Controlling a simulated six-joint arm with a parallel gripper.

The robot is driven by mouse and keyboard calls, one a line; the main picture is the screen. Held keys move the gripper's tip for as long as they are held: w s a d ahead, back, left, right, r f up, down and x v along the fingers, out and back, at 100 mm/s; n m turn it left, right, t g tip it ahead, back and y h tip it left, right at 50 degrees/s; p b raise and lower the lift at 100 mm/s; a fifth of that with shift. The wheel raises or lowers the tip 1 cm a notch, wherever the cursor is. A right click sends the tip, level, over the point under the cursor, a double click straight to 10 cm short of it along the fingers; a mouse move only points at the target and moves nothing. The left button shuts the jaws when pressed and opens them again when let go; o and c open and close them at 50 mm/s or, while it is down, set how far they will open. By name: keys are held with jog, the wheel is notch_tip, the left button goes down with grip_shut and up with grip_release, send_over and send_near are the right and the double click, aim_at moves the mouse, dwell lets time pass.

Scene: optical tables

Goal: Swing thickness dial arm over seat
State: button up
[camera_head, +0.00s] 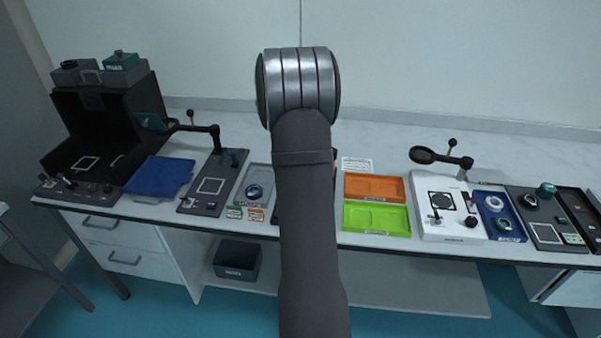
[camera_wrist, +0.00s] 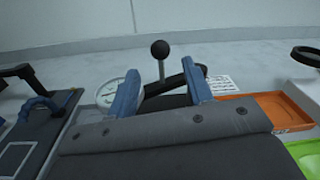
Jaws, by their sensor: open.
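In the wrist view, a black ball knob (camera_wrist: 160,48) on a thin upright stem shows between my gripper's fingers. A dark arm (camera_wrist: 168,84) runs beside the stem, with a raised end at the right finger. A white round dial face (camera_wrist: 108,88) with a dark rim shows at the left finger, partly covered by it. My gripper (camera_wrist: 160,80) is open, its two blue fingers on either side of the stem; whether they touch it I cannot tell. The seat is hidden. In the head view my own arm covers the gripper and nearly all of this station.
An orange tray (camera_head: 374,188) and a green tray (camera_head: 376,217) lie right of the station. A grey tray (camera_head: 256,177) and a dark plate (camera_head: 210,187) with a swing arm (camera_head: 195,129) stand left. A magnifier arm (camera_head: 440,157) stands farther right. The bench behind is clear.

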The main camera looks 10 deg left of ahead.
jog(key=s, duration=0.9)
jog(key=shift+s+a, duration=0.15)
jog(key=shift+a, duration=0.1)
